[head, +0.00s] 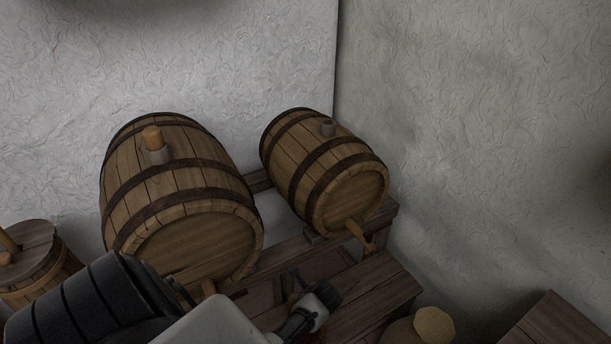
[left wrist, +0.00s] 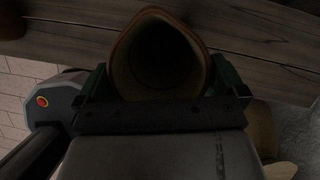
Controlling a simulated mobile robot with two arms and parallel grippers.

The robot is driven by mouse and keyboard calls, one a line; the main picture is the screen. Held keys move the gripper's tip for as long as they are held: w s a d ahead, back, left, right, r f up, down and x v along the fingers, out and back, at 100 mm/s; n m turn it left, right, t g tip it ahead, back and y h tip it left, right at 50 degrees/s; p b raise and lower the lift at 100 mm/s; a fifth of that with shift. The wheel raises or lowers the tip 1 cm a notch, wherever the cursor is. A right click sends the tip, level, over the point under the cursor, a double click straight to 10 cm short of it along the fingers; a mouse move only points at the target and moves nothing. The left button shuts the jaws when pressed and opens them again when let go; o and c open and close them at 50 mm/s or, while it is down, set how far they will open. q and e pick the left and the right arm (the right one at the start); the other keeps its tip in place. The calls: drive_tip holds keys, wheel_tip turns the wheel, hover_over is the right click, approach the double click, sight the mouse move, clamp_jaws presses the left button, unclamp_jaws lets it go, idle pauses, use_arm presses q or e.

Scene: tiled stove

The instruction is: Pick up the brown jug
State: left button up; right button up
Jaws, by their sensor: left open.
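The brown jug (left wrist: 203,50) shows in the left wrist view with its open mouth facing the camera. Its rim is reddish brown and pinched to a point at one side, and its inside is dark. My left gripper (left wrist: 165,82) has one green-edged finger on each side of the jug. The fingers are open; whether they touch its wall cannot be told. In the head view my left gripper (head: 318,300) is low in the middle, above the wooden bench, and the jug cannot be made out there. My right gripper is in neither view.
Two barrels (head: 190,185) (head: 325,165) lie on a wooden rack behind the bench (head: 375,295). The right barrel has a wooden tap (head: 360,234) jutting forward.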

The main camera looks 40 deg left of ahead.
use_arm(q)
drive_tip(key=c, duration=1.4)
drive_tip(key=shift+r, duration=0.1)
